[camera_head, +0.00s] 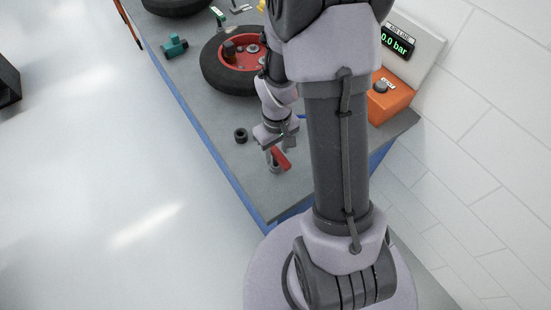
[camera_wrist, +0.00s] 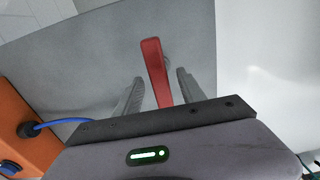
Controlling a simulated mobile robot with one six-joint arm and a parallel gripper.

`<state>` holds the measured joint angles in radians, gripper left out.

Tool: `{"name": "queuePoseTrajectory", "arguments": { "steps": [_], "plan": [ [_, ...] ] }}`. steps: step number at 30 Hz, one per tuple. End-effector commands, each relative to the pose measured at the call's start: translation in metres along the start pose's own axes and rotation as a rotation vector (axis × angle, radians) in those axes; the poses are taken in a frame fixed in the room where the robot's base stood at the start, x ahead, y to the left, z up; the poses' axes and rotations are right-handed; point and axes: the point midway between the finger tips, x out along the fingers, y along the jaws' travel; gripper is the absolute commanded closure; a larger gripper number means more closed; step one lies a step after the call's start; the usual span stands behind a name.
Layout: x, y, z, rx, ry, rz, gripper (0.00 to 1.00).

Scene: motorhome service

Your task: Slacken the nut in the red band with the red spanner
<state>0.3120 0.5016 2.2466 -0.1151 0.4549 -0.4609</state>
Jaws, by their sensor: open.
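The red spanner (camera_head: 282,159) is near the front end of the grey bench, with a grey part at its lower end. In the wrist view the red spanner (camera_wrist: 154,68) shows between the two fingers of my gripper (camera_wrist: 160,76), with a gap on each side. My gripper (camera_head: 275,140) is open and points down at the spanner in the head view. A wheel with a red rim (camera_head: 240,52) lies flat further back on the bench, partly hidden by my arm. Small dark and grey parts show on its rim; I cannot tell which nut has a red band.
A black ring (camera_head: 240,135) lies left of my gripper. A teal item (camera_head: 174,46) and a second tyre (camera_head: 178,5) are further back. An orange box (camera_head: 391,98) and a 0.0 bar display (camera_head: 397,41) stand right, by the wall.

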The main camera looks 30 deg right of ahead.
Motion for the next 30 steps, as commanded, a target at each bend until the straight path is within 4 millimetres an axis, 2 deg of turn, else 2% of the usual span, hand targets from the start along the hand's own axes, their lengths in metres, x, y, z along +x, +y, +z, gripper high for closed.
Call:
{"name": "queuePoseTrajectory", "arguments": {
  "steps": [1, 3, 10, 15, 17, 18, 30],
  "plan": [
    [0.016, -0.002, -0.001, -0.002, -0.003, -0.001, 0.53],
    [0.030, -0.002, 0.000, -0.001, -0.003, -0.001, 0.53],
    [0.031, -0.002, -0.001, -0.001, 0.000, 0.001, 0.53],
    [0.031, -0.002, -0.001, -0.001, 0.000, 0.000, 0.86],
    [0.031, -0.002, -0.001, -0.001, 0.000, 0.000, 0.98],
    [0.031, -0.002, -0.001, -0.001, 0.000, 0.000, 1.00],
    [0.030, -0.001, -0.001, 0.000, 0.000, 0.001, 1.00]
  ]
}}
